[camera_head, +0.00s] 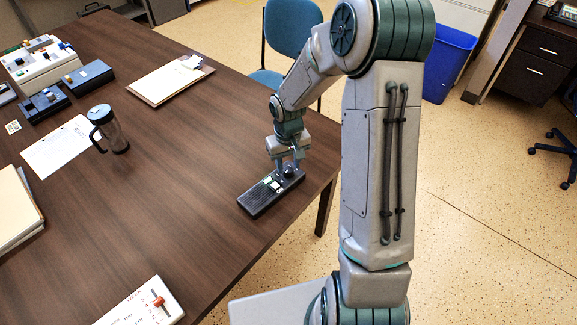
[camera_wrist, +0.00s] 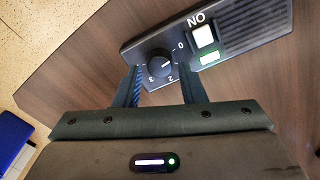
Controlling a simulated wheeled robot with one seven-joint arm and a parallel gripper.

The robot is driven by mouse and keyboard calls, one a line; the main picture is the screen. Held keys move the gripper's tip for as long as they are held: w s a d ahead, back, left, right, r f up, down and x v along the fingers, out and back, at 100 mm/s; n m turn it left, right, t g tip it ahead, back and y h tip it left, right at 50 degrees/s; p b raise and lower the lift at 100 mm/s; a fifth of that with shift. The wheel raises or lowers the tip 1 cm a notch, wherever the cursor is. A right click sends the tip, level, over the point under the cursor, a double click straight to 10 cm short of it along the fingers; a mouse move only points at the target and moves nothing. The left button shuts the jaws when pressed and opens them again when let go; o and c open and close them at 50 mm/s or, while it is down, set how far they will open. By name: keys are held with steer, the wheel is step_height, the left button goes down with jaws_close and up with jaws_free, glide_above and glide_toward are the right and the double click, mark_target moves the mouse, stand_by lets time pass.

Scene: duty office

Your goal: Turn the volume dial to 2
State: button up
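A dark intercom-like box (camera_head: 260,197) lies on the desk near its right edge. Its round black volume dial (camera_wrist: 160,64) sits at one end in the wrist view, with 0, 2 and 3 printed around it. The dial's white pointer mark seems to lie between 0 and 2; the label 1 is not visible, perhaps behind a finger. My gripper (camera_head: 287,163) is over the dial end of the box. In the wrist view, my gripper's fingers (camera_wrist: 159,76) stand on either side of the dial, apart, with visible gaps to the knob.
The box also carries a lit white switch (camera_wrist: 203,36) marked ON and a green light (camera_wrist: 210,58). A blue chair (camera_head: 292,30) stands behind.

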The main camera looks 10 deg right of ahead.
steer(key=shift+f, duration=1)
steer(key=c, duration=0.7)
